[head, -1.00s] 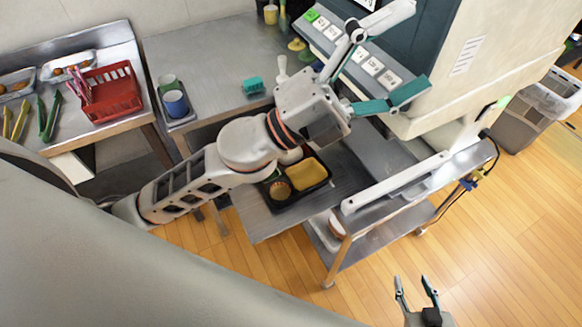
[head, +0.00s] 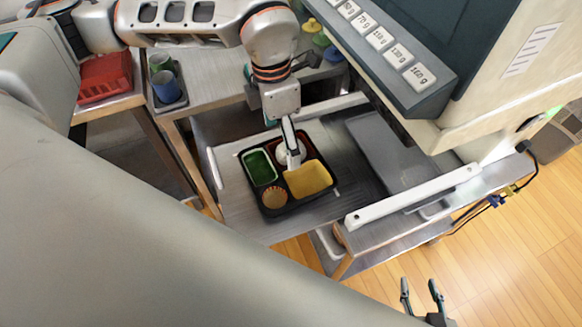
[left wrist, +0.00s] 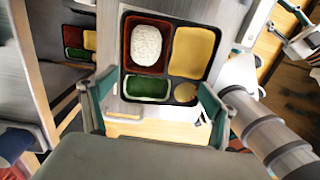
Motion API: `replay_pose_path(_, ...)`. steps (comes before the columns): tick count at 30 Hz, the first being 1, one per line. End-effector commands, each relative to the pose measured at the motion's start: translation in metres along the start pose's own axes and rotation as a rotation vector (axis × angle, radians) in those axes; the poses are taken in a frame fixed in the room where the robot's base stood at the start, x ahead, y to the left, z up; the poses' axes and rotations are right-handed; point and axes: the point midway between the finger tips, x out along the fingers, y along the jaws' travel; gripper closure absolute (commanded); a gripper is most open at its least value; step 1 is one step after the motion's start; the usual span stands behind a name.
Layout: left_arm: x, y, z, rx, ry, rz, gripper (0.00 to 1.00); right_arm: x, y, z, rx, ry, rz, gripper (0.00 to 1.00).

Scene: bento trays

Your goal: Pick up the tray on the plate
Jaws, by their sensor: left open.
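The black tray (head: 263,207) lies flat on the grey metal plate (head: 345,185) in the head view. Its compartments hold green food, white rice, a yellow block and a small round tan cup. My left gripper (head: 291,150) points down over the tray and covers part of the rice. In the left wrist view its open fingers (left wrist: 157,95) stand far apart, with the tray (left wrist: 157,75) ahead between them. No contact with the tray can be made out. My right gripper (head: 422,292) is open and empty over the floor, apart from the tray.
A white rail (head: 412,196) edges the plate on the right. The machine (head: 480,80) with labelled buttons rises behind it. A blue cup (head: 167,87) and green cup stand on a small tray at the left, near a red basket (head: 106,78).

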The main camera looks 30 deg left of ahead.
Motion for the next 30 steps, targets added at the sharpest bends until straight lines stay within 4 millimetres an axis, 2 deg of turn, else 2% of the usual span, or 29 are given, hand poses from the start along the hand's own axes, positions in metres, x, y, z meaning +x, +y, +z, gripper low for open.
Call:
replay_pose_path(1,-0.001,0.011,-0.004,-0.023,0.016,0.03,0.14,0.001,0.0,0.002,-0.001,-0.001,0.0,0.6)
replay_pose_path(3,-0.002,0.02,-0.009,-0.044,0.032,0.057,0.14,0.002,0.0,0.001,-0.001,0.0,0.0,0.6)
replay_pose_path(6,0.004,0.025,-0.012,-0.055,0.041,0.069,0.14,0.003,0.0,0.003,-0.002,-0.001,0.0,0.6)
replay_pose_path(16,0.032,0.026,-0.01,-0.055,0.04,0.067,0.14,0.002,-0.002,0.01,-0.004,-0.012,-0.002,0.6)
replay_pose_path(24,0.07,0.029,-0.007,-0.054,0.041,0.065,0.14,0.002,-0.004,0.02,-0.006,-0.025,-0.003,0.6)
replay_pose_path(30,0.074,0.029,-0.007,-0.053,0.038,0.067,0.14,0.002,-0.001,0.017,-0.008,-0.02,0.001,0.6)
